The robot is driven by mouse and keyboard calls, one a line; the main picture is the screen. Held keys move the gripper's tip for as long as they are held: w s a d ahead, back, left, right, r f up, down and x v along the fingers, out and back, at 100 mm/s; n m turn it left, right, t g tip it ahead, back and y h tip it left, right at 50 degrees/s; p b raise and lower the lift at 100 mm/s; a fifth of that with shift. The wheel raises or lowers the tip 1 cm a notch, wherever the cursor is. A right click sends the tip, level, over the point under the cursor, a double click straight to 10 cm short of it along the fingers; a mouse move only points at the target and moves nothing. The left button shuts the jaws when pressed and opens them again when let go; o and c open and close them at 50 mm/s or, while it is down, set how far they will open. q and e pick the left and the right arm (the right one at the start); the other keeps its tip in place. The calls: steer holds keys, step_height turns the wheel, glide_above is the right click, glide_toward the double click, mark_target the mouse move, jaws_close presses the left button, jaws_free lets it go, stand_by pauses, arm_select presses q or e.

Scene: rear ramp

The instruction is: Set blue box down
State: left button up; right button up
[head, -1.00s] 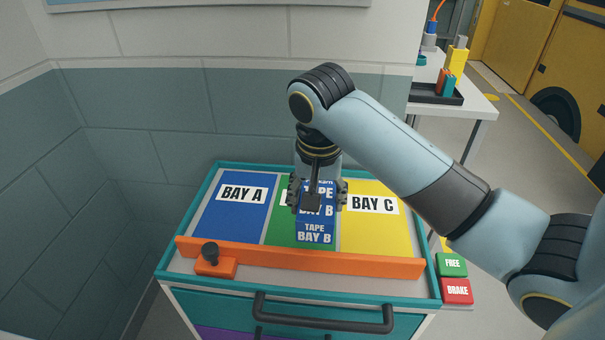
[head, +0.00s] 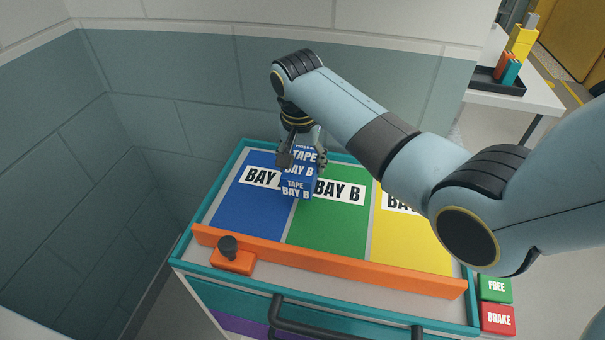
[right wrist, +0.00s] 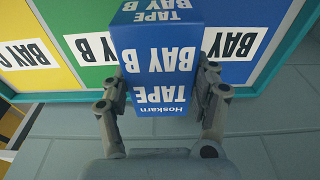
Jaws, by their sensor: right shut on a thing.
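The blue box (head: 297,190), lettered "TAPE BAY B", is held upright between the fingers of my right gripper (head: 302,157). In the head view it overlaps the border of the blue BAY A panel (head: 245,212) and the green BAY B panel (head: 326,226), covering part of the BAY A label. The right wrist view shows the box (right wrist: 158,62) with a finger of my right gripper (right wrist: 162,97) on each side. The box's underside is hidden, so I cannot tell whether it touches the top. My left gripper is out of view.
A yellow BAY C panel (head: 412,238) lies at the right, partly behind my arm. An orange bar (head: 330,262) with a black knob (head: 228,246) crosses the front. A teal rim surrounds the top. A wall stands behind. Green FREE (head: 495,287) and red BRAKE (head: 497,319) blocks sit front right.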

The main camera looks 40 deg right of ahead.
steer(key=shift+w+a+f, duration=0.1)
steer(key=shift+f, duration=0.15)
step_height(320, 180, down, 3)
steer(key=shift+r, duration=0.15)
steer(key=shift+f, duration=0.35)
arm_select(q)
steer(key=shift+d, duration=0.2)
arm_select(e)
steer(key=shift+f, duration=0.1)
steer(key=o, duration=1.3)
steer(key=shift+f, duration=0.1)
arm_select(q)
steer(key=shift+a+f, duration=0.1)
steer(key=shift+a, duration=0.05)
